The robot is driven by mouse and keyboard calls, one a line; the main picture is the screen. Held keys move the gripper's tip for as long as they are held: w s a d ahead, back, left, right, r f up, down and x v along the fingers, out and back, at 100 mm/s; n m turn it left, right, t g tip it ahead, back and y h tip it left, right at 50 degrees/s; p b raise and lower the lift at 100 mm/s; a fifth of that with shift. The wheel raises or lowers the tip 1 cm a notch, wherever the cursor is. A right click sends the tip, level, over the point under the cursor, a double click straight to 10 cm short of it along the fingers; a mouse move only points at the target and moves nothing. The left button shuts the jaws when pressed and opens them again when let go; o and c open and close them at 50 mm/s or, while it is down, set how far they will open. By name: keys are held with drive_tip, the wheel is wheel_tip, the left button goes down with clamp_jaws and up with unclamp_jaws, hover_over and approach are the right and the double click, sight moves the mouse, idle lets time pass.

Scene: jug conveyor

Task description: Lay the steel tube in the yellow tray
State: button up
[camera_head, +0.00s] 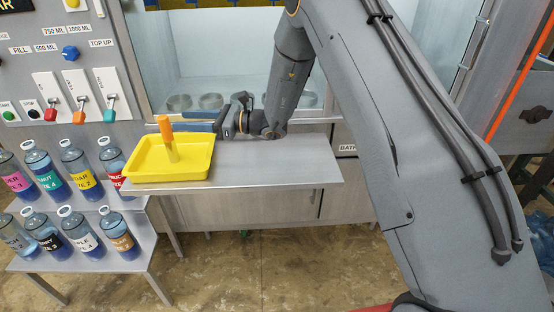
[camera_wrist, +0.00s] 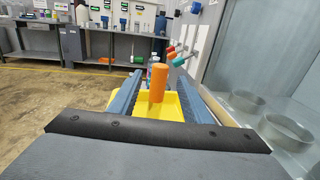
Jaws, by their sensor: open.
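The yellow tray (camera_head: 140,172) sits on the left part of a grey metal shelf. A tube with an orange upper part (camera_head: 164,128) stands about upright in the tray; its lower part (camera_head: 172,152) looks shiny and takes on the tray's yellow. My gripper (camera_head: 220,118) is just right of the tube, pointing left, with its jaws apart. In the wrist view the orange part (camera_wrist: 158,78) shows between the two spread fingers of my gripper (camera_wrist: 158,88), with the tray (camera_wrist: 172,108) below and behind. I cannot tell whether either finger touches the tube. The tube's foot is hidden there.
Several labelled bottles (camera_head: 78,168) stand on a stepped rack left of the tray. The metal shelf (camera_head: 270,165) is bare to the right of the tray. A panel with switches (camera_head: 60,75) is at the left, and a glazed cabinet with round dishes (camera_head: 210,101) lies behind.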

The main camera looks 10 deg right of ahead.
drive_tip(key=s+d+f+n+g+h, duration=0.25)
drive_tip(key=s+d+n+h, duration=0.2)
drive_tip(key=s, duration=0.45)
drive_tip(key=s+d+f+n+g+h, duration=0.1)
drive_tip(key=s+d+n+g+h, duration=0.25)
drive_tip(key=s+d, duration=0.4)
drive_tip(key=s+d+n+t+h, duration=0.1)
drive_tip(key=s+d+n+h, duration=0.3)
drive_tip(key=d, duration=0.7)
drive_tip(key=s+d+f+n+t+h, duration=0.1)
drive_tip(key=s+d+n+h, duration=0.4)
drive_tip(key=s+d+n, duration=0.3)
drive_tip(key=s+d, duration=0.3)
drive_tip(key=s, duration=0.1)
drive_tip(key=shift+s+d+t+h, duration=0.25)
drive_tip(key=shift+d+t+h, duration=0.05)
drive_tip(key=shift+f, duration=0.1)
